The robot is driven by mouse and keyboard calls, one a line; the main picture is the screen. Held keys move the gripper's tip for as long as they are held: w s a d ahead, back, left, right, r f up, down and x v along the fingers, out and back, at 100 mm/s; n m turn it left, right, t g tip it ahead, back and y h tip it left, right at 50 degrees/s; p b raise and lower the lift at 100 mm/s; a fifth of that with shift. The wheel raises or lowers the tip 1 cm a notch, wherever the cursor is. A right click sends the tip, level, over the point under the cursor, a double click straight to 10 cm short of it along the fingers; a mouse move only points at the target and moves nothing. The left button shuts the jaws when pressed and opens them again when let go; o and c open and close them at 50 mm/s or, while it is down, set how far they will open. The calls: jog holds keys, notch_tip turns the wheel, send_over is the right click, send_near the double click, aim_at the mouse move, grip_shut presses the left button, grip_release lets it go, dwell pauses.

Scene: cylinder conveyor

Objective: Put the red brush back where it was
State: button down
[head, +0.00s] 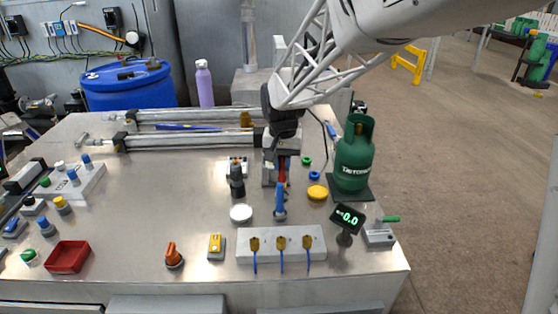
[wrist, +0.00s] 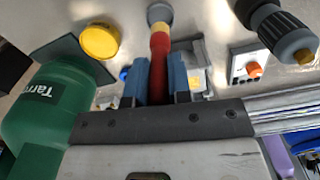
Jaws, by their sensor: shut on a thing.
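The red brush (wrist: 159,60) is between the two blue fingers of my gripper (wrist: 161,88) in the wrist view. It has a yellow band and a round grey end that points away from the gripper. In the head view my gripper (head: 281,185) is low over the right half of the metal table, shut on the brush. A little of the brush's red (head: 282,168) shows there beside a blue finger. Whether the brush touches the table cannot be told. A grey block (head: 268,174) stands close at the gripper's left, partly hidden.
A green gas bottle (head: 353,160) stands on a dark plate close to the right. A yellow disc (head: 317,192), a white disc (head: 241,213) and a black-grey knob (head: 237,180) are nearby. A block with yellow keys (head: 281,244) and a display (head: 347,217) stand in front.

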aim_at(282, 174)
jog(key=shift+f, duration=1.85)
jog(key=shift+f, duration=0.1)
jog(key=c, duration=1.1)
grip_release()
jog(key=shift+o, duration=0.2)
notch_tip(282, 174, up, 12)
jog(key=shift+r, duration=0.1)
jog(key=shift+s+d, duration=0.1)
